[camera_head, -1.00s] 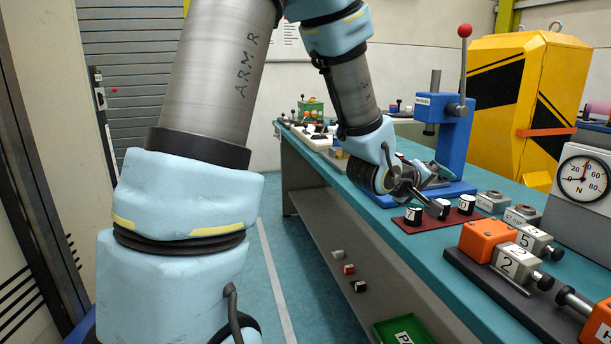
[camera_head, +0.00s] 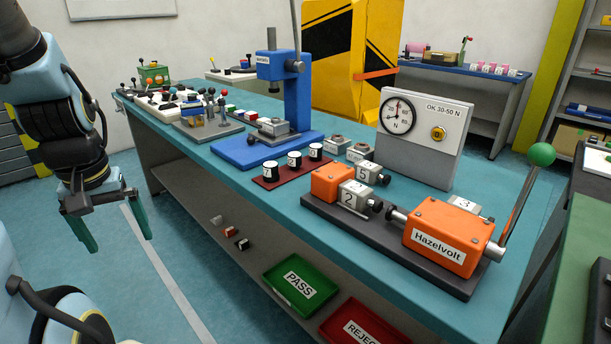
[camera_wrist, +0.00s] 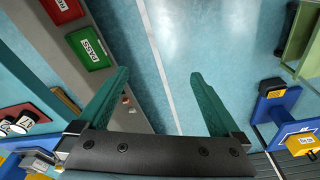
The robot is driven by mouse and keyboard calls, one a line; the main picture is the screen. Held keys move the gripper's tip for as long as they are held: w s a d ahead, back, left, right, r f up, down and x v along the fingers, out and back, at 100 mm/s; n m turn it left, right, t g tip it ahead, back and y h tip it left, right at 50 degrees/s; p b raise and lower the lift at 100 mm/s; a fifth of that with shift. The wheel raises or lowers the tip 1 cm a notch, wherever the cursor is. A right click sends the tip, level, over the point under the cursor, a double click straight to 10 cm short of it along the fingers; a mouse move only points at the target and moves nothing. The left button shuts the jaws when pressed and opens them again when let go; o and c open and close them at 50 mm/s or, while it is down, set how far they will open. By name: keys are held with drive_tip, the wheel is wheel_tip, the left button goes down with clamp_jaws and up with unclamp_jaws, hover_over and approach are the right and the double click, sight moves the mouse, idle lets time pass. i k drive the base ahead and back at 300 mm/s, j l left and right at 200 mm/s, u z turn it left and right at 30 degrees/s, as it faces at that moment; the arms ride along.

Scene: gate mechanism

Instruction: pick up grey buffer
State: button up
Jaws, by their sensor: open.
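My gripper (camera_head: 120,243) is open and empty, with green fingers pointing down over the floor to the left of the bench. The wrist view also shows it open (camera_wrist: 159,75), with bare floor between the fingers. A small light grey piece (camera_head: 217,220), likely the grey buffer, sits on the shelf under the bench, right of my gripper and apart from it. Beside it are a small red piece (camera_head: 231,232) and a small black-and-white piece (camera_head: 243,244). In the wrist view the left finger partly hides these small pieces, and I cannot tell the grey one there.
The teal bench (camera_head: 330,210) overhangs the shelf (camera_head: 190,215). A green PASS tray (camera_head: 298,282) and a red REJECT tray (camera_head: 362,325) are at the shelf's near end. Capped black-and-white cylinders stand on a dark red mat (camera_head: 282,180). The floor left of the bench is clear.

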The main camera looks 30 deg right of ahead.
sight(353, 193)
drive_tip(key=k+l+u, duration=0.3)
drive_tip(key=k, duration=0.15)
drive_tip(key=k+l+u, duration=0.1)
drive_tip(key=k+u, duration=0.2)
drive_tip(key=k, duration=0.2)
